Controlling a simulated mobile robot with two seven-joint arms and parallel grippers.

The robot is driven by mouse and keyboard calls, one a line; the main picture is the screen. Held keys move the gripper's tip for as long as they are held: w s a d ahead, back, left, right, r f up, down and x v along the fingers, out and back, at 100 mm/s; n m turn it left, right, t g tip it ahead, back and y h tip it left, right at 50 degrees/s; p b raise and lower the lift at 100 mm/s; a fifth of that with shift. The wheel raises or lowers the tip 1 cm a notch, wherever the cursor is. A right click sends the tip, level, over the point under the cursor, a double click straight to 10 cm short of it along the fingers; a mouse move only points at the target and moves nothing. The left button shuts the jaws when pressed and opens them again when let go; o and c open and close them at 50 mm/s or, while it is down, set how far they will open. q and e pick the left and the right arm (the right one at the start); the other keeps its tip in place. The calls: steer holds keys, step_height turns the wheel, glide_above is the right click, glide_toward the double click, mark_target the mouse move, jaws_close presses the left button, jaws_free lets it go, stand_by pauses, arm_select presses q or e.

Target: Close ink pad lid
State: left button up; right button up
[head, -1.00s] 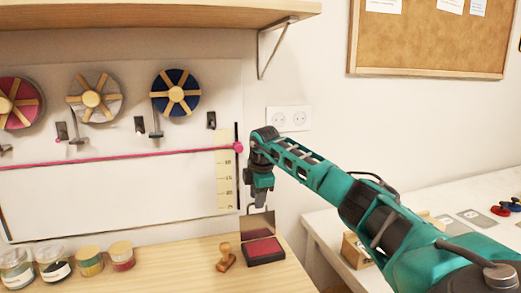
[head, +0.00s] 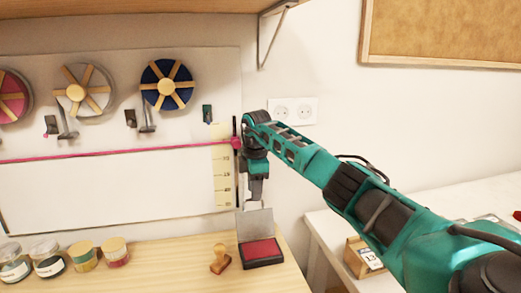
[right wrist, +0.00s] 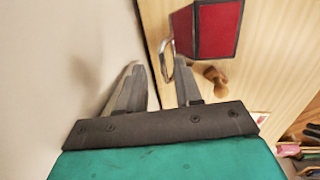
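The ink pad (head: 262,252) lies near the right end of the wooden table, a red pad in a dark case. Its grey, shiny lid (head: 255,225) stands raised at the back edge. In the right wrist view the red pad (right wrist: 220,28) and the lid (right wrist: 182,32), which looks red there, are at the top. My right gripper (head: 256,203) points down just above and behind the raised lid. Its two fingers (right wrist: 158,65) are apart in the wrist view. I cannot tell whether they touch the lid. My left gripper is not in view.
A wooden stamp (head: 220,260) stands left of the ink pad. Several jars (head: 83,256) line the table further left. The wall with a pink-edged white panel (head: 120,190) is close behind my gripper. A white table (head: 325,225) stands to the right across a gap.

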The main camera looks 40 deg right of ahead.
mark_target(256, 214)
step_height(256, 214, up, 11)
steer(key=s+a, duration=0.1)
steer(key=shift+s+r, duration=0.2)
stand_by(0.6)
